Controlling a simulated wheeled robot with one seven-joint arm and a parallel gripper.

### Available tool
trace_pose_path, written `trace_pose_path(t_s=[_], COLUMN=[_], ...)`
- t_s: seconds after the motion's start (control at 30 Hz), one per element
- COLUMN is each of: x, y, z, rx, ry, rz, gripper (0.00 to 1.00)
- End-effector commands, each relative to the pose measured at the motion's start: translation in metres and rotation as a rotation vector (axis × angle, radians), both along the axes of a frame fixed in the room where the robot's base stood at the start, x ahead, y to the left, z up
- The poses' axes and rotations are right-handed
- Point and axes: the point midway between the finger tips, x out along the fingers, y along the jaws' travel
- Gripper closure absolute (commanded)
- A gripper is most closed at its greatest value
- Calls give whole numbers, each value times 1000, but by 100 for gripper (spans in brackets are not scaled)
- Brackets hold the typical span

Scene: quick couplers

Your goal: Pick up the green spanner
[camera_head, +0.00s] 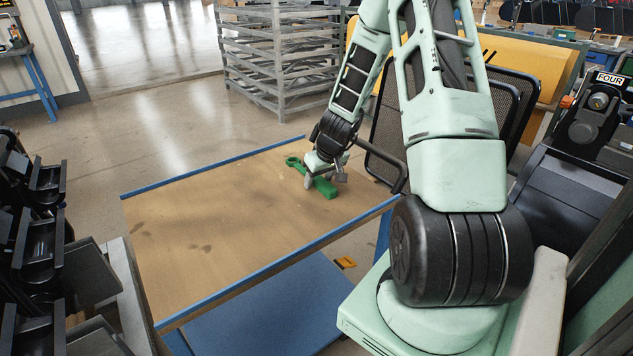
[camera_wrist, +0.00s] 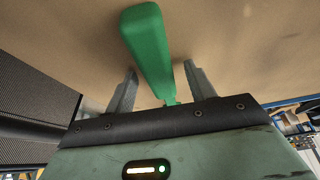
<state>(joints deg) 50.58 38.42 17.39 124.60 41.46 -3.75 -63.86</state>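The green spanner (camera_head: 325,187) lies on the brown top of the workbench (camera_head: 215,235), towards its right end. Its ring end points to the far left and its thick handle end to the near right. My gripper (camera_head: 322,182) is down at the spanner, over its middle. In the wrist view the spanner (camera_wrist: 150,45) passes between the two grey fingers of my gripper (camera_wrist: 161,85). The fingers are apart, with a gap visible on each side of the spanner. The far part of the spanner is hidden behind the gripper body in the wrist view.
The workbench has raised blue edges (camera_head: 280,268) and a lower blue shelf. Grey stacked racks (camera_head: 283,60) stand behind. The bench's left part is clear.

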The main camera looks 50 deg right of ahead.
Motion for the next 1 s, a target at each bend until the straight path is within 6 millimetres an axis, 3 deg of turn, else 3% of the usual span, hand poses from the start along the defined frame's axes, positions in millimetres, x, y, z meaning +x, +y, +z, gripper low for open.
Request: trace_pose_path(t_s=[0.03, 0.2, 0.6, 1.0], x=[0, 0, 0, 1], y=[0, 0, 0, 0], z=[0, 0, 8, 86], rx=[0, 0, 0, -4], ry=[0, 0, -1, -3], rz=[0, 0, -1, 3], gripper=[48, 96, 97, 97])
